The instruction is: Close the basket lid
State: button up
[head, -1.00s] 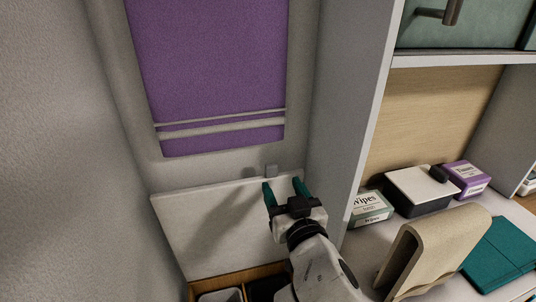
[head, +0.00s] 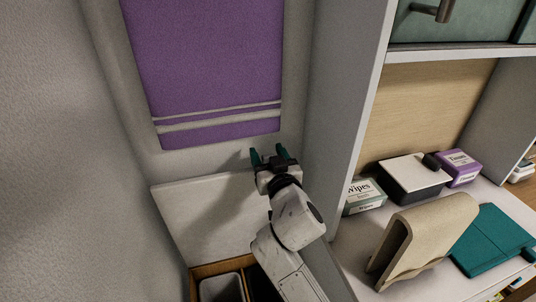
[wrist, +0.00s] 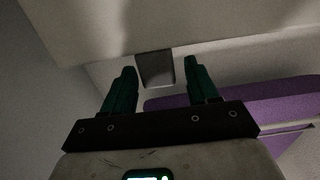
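The basket (head: 230,266) stands at the bottom of the head view, with a brown wooden rim. Its pale lid (head: 200,225) stands open, raised close to the wall behind. My gripper (head: 268,152) is at the upper right edge of the lid. Its two green fingers are apart. In the wrist view, a small dark grey tab (wrist: 155,68) at the edge of the lid (wrist: 190,30) shows between the open fingers (wrist: 162,72). Gaps show on both sides of the tab. My arm hides the right part of the lid and basket.
A purple towel (head: 205,60) hangs on the wall above the lid. A shelf side panel (head: 340,110) rises close to my arm's right. On the desk are a wipes box (head: 362,196), a black-and-white box (head: 413,175), a purple box (head: 459,167), a beige stand (head: 425,235) and a teal folder (head: 495,240).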

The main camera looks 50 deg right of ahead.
grip_shut()
dwell(0.3)
